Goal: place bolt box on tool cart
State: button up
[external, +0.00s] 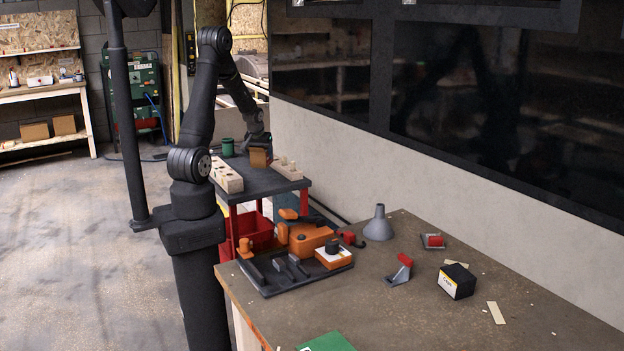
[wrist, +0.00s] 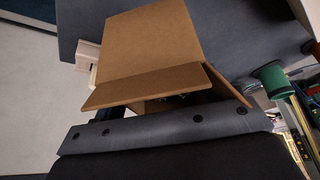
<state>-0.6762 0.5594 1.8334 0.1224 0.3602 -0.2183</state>
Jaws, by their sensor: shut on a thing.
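The bolt box, a small brown cardboard box (external: 259,157), is at my gripper (external: 258,143) over the tool cart in the external view. In the wrist view the box (wrist: 150,45) fills the upper middle, with a flap folded out toward the camera. My gripper is shut on the box; its fingertips are mostly hidden behind the flap. The tool cart (external: 262,184) has a dark grey top and red legs. Its top also shows in the wrist view (wrist: 235,30). I cannot tell whether the box touches the cart top.
On the cart stand a pale block with holes (external: 227,176) at left, another pale block (external: 287,169) at right, and a green cylinder (external: 228,147) at the back. A workbench (external: 400,310) with an orange tool set (external: 308,240) stands in front.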

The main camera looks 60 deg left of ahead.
jog(key=a+f, duration=0.2)
jog(key=a, duration=0.1)
jog(key=s+a+f, duration=0.1)
jog(key=a, duration=0.1)
jog(key=shift+f, duration=1.95)
jog(key=shift+f, duration=0.1)
jog(key=o, duration=1.3)
jog(key=shift+f, duration=0.1)
jog(key=shift+o, duration=0.2)
jog(key=v, duration=1.2)
